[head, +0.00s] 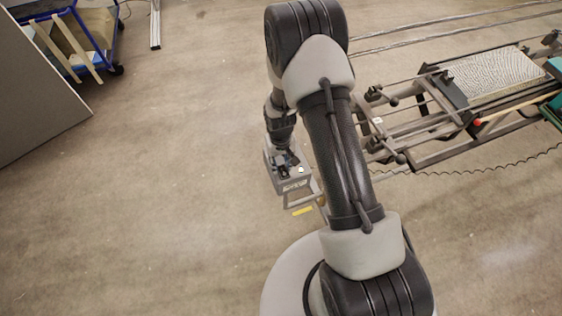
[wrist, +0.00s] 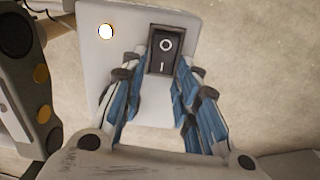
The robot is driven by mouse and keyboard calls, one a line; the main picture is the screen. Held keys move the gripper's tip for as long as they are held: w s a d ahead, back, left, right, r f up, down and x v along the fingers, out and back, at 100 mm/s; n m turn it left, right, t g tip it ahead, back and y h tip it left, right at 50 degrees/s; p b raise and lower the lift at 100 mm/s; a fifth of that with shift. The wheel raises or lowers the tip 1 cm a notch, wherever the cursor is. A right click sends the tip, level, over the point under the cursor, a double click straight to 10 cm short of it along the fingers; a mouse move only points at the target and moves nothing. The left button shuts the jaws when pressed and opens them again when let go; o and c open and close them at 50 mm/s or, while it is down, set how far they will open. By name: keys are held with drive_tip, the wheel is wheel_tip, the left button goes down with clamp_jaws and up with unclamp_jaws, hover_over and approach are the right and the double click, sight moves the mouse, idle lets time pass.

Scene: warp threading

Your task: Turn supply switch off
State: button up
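The supply switch (wrist: 166,49) is a black rocker marked O at its upper end and I at its lower end in the wrist view. It is set in a light grey box (wrist: 153,112). I cannot tell which end is pressed in. A small round lamp (wrist: 106,32) on the box looks bright white with an orange rim. My gripper (wrist: 162,60) has its blue-padded fingers apart, one on each side of the switch, holding nothing. Whether a fingertip touches the switch is unclear. In the head view the box (head: 292,186) is under my gripper, and the switch is mostly hidden.
A metal frame (head: 430,150) with a textured panel (head: 495,75) stands to the right of my arm. A blue cart (head: 100,55) and a grey board (head: 30,95) are at the upper left. The floor left of my arm is clear.

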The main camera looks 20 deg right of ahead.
clamp_jaws()
drive_tip(key=shift+s, duration=0.1)
drive_tip(key=t+b, duration=0.2)
drive_tip(key=shift+s+t, duration=0.3)
drive_tip(key=shift+t, duration=0.1)
drive_tip(key=shift+s+r+t+b, duration=0.1)
drive_tip(key=shift+r+t+b, duration=0.15)
drive_tip(key=shift+b, duration=0.25)
drive_tip(key=shift+o, duration=2.2)
unclamp_jaws()
